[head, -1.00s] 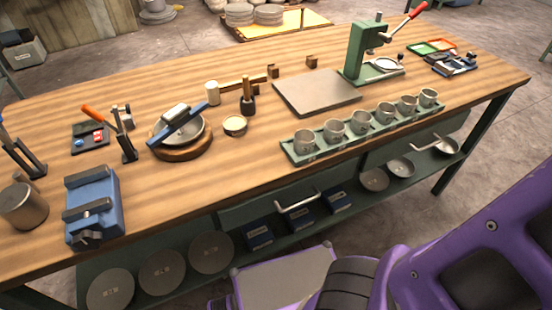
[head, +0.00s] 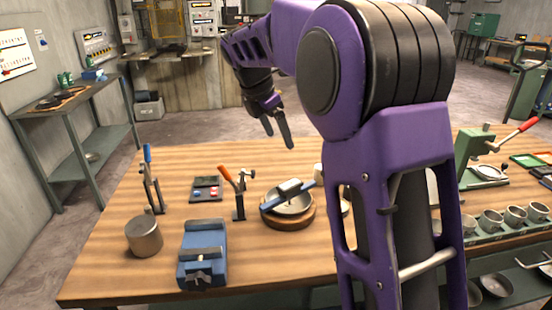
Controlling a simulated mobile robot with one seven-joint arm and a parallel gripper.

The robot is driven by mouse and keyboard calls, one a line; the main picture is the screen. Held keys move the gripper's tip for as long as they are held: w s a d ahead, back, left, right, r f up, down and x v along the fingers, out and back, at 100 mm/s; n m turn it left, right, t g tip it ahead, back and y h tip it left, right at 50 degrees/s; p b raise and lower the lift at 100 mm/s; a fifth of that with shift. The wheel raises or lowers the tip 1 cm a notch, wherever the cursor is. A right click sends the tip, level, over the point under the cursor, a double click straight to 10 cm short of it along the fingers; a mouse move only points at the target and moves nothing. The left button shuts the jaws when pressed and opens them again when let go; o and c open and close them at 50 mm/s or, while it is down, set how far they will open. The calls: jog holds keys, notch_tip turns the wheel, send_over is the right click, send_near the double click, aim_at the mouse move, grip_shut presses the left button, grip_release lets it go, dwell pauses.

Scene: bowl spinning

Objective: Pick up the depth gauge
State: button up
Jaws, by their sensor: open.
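A blue bar with a grey block on it, which looks like the depth gauge (head: 289,189), lies across a metal bowl (head: 292,205). The bowl sits on a round wooden base (head: 289,222) on the bench. My gripper (head: 278,138) is open and empty, with its fingers pointing down. In the picture it is above the gauge, near the bench's far edge, and clearly apart from it. My purple arm hides the bench just right of the bowl.
An orange-handled clamp (head: 238,195) stands left of the bowl, with a small dark tray (head: 206,189) beyond. A blue vise (head: 203,255), a grey cylinder (head: 144,237) and a blue-handled clamp (head: 152,182) are farther left. Metal cups (head: 490,220) line the right.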

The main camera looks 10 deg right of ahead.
send_near(289, 184)
jog(key=shift+g, duration=0.3)
jog(key=x, duration=0.2)
jog(key=d+b+x, duration=0.1)
jog(key=x, duration=0.2)
jog(key=shift+r, duration=0.1)
jog(key=x, duration=0.2)
jog(key=a+b+x, duration=0.1)
jog(key=x, duration=0.1)
jog(key=shift+w+d+f, duration=0.1)
jog(key=shift+w+f, duration=0.15)
jog(key=shift+f, duration=0.15)
jog(key=shift+w+d+f, duration=0.1)
jog(key=shift+d+f, duration=0.05)
jog(key=shift+f, duration=0.2)
grip_shut()
